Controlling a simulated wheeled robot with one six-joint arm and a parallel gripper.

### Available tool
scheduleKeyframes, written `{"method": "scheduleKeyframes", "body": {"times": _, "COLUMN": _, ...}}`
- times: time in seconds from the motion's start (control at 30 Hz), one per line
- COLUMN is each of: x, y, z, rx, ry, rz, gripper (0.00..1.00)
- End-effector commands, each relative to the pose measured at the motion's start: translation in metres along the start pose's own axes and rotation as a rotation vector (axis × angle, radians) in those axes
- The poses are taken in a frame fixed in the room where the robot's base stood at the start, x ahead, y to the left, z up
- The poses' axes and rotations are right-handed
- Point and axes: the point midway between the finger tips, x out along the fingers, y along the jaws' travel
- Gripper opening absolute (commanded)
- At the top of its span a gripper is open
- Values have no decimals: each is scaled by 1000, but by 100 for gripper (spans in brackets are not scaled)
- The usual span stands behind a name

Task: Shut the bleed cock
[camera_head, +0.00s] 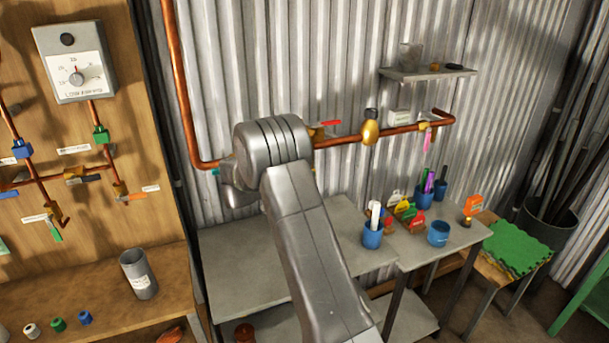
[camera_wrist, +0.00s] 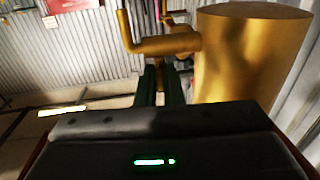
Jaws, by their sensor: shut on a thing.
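In the wrist view a large brass body (camera_wrist: 245,60) fills the right side. A bent brass spout (camera_wrist: 150,43) comes out of it to the left; I take these to be the bleed cock. My gripper (camera_wrist: 160,84) has its dark green fingers close together, just below the spout and left of the brass body. They are shut on a small part, likely the cock's handle, which is mostly hidden between them. In the head view my arm's wrist hides the gripper and the part of the copper pipe (camera_head: 340,141) behind it.
Right of my wrist, the pipe carries a red-levered valve (camera_head: 325,125), a brass bulb (camera_head: 370,130) and a pink-tagged valve (camera_head: 427,130). A wooden panel (camera_head: 120,40) with a gauge (camera_head: 75,65) is at left.

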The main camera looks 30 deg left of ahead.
Motion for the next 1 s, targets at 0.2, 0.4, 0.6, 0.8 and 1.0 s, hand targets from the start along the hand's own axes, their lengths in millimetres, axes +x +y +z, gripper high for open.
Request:
{"method": "scheduleKeyframes", "body": {"times": 0.2, "x": 1, "y": -1, "z": -3, "rx": 3, "ry": 4, "rz": -2, "gripper": 0}}
{"method": "scheduleKeyframes", "body": {"times": 0.4, "x": 1, "y": 0, "z": -2, "rx": 3, "ry": 3, "rz": -2, "gripper": 29}}
{"method": "scheduleKeyframes", "body": {"times": 0.6, "x": 0, "y": 0, "z": -1, "rx": 2, "ry": 2, "rz": -2, "gripper": 29}}
{"method": "scheduleKeyframes", "body": {"times": 0.8, "x": -14, "y": -1, "z": 1, "rx": 3, "ry": 2, "rz": -5, "gripper": 29}}
{"method": "scheduleKeyframes", "body": {"times": 1.0, "x": -57, "y": -1, "z": 3, "rx": 3, "ry": 1, "rz": -6, "gripper": 29}}
